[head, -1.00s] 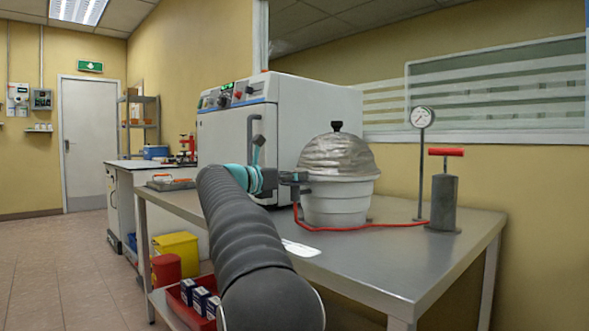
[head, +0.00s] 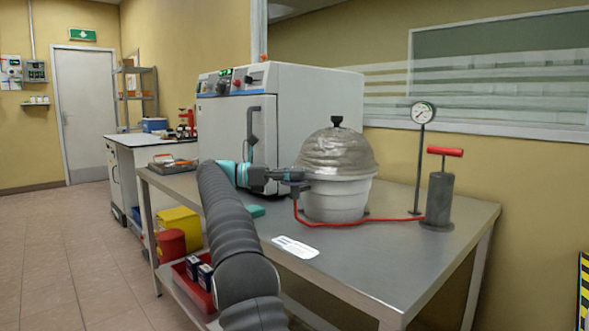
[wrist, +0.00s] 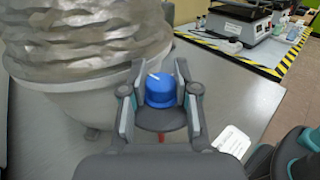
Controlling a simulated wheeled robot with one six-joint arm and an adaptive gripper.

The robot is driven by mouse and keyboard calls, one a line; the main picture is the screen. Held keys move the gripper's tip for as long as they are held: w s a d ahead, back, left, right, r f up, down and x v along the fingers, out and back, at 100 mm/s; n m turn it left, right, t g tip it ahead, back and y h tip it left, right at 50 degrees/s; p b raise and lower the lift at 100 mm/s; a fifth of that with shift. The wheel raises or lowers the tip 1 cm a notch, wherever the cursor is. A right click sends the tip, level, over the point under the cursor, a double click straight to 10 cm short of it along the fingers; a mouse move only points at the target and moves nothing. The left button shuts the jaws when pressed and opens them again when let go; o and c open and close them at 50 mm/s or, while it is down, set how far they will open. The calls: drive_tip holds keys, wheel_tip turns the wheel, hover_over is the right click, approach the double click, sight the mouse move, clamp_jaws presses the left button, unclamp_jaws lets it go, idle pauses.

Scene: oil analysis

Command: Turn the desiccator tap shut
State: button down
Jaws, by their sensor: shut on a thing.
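The desiccator (head: 334,199) is a white tub with a crumpled silvery domed lid and a black knob on top. It stands on the steel table. Its tap (wrist: 160,90) is a blue knob with a white mark line, seen from above in the wrist view. My gripper (head: 290,177) reaches the tub's left side in the head view. In the wrist view its fingers (wrist: 158,92) stand on both sides of the blue knob and are shut on it. In the head view the knob is mostly hidden by the fingers. The white mark points to the upper left.
A red hose (head: 360,221) runs along the table from the tap to a grey hand pump (head: 439,196) with a red handle. A gauge (head: 422,113) stands on a post beside it. A white oven (head: 285,120) is behind. A white label (head: 296,246) lies near the front edge.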

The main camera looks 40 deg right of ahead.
drive_tip(key=shift+w+d+r+m+g+y, duration=0.15)
drive_tip(key=shift+r+m+g+y, duration=0.1)
drive_tip(key=shift+m+g+y, duration=0.35)
drive_tip(key=shift+s+f+g, duration=0.2)
drive_tip(key=shift+f+g, duration=0.2)
drive_tip(key=shift+f, duration=0.1)
drive_tip(key=c, duration=0.8)
unclamp_jaws()
drive_tip(key=shift+c, duration=0.2)
drive_tip(key=shift+r, duration=0.1)
drive_tip(key=shift+w+r+t+h, duration=0.2)
drive_tip(key=shift+r+t+h, duration=0.1)
drive_tip(key=shift+r+t, duration=0.15)
drive_tip(key=shift+s+f+n+t, duration=0.1)
drive_tip(key=shift+f+n+t, duration=0.1)
drive_tip(key=shift+n+t, duration=0.3)
